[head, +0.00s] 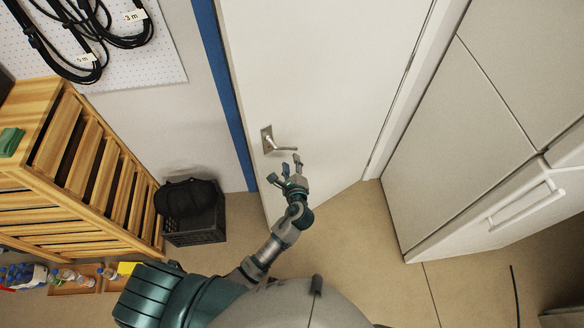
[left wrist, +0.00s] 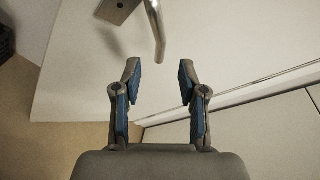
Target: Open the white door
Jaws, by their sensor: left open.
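The white door (head: 318,75) fills the upper middle of the head view, and its surface also shows in the left wrist view (left wrist: 85,60). A metal lever handle (head: 284,148) on a square plate sits near the door's left edge. In the left wrist view the lever (left wrist: 156,30) hangs just beyond the fingertips, slightly right of the plate. My left gripper (head: 287,170) is open and empty, just below the handle in the head view. In the left wrist view its two blue-padded fingers (left wrist: 159,82) are apart, with no visible contact with the lever. My right gripper is not in view.
A wooden slatted rack (head: 85,165) and a black crate (head: 195,228) with a dark bag stand at the left. A grey cabinet (head: 455,150) with a white handle stands at the right. Bare floor (head: 345,230) lies in front of the door.

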